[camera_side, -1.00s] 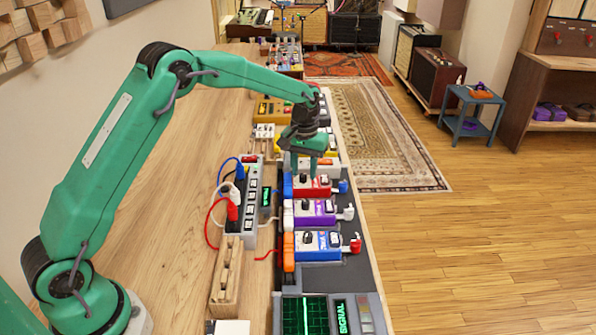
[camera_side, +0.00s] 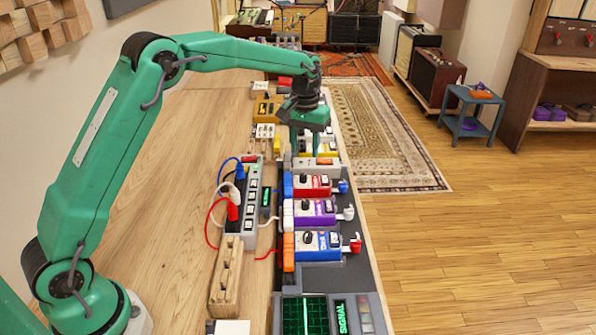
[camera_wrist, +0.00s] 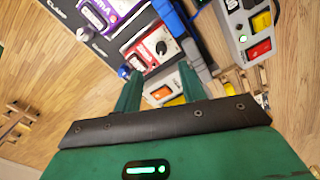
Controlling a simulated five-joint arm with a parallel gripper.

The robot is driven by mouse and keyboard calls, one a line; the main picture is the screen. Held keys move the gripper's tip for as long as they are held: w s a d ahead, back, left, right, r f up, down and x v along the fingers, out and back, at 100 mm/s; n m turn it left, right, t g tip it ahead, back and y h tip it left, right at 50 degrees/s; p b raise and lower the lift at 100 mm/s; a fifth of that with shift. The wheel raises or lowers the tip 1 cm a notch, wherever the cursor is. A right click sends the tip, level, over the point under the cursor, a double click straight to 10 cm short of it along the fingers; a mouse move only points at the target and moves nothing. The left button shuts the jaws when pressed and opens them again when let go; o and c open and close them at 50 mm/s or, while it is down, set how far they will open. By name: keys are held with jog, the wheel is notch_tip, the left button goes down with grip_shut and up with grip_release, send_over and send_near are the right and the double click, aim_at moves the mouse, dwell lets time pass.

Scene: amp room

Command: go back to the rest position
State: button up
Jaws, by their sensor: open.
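My gripper (camera_side: 307,146) is the green end of my arm. It hangs fingers down at the far end of the pedal row, above and beyond the red pedal (camera_side: 312,185). It holds nothing. In the wrist view its two fingers (camera_wrist: 158,92) stand apart, with a white and yellow pedal partly showing between and behind them. The red pedal also shows in the wrist view (camera_wrist: 152,48), just past the fingertips. A purple pedal (camera_side: 316,212) and a blue pedal (camera_side: 318,246) sit nearer on the same dark board.
A power strip (camera_side: 250,200) with red, white and blue cables lies left of the pedals. A wooden block (camera_side: 227,275) and a green-screened signal unit (camera_side: 315,315) are nearer. The bench top (camera_side: 170,190) at left is mostly clear.

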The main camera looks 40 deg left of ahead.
jog(key=shift+r, duration=0.1)
jog(key=s+r+m+t, duration=0.2)
jog(key=s+r+t, duration=0.1)
jog(key=s+r, duration=1.15)
jog(key=s+f+m+t, duration=0.1)
jog(key=s+f, duration=0.1)
jog(key=s, duration=0.7)
jog(key=s+f+m+t, duration=0.1)
jog(key=s+f, duration=0.1)
jog(key=s, duration=0.8)
jog(key=shift+s+d+f+t, duration=0.25)
jog(key=shift+d+f+t, duration=0.05)
jog(key=shift+d+f, duration=0.15)
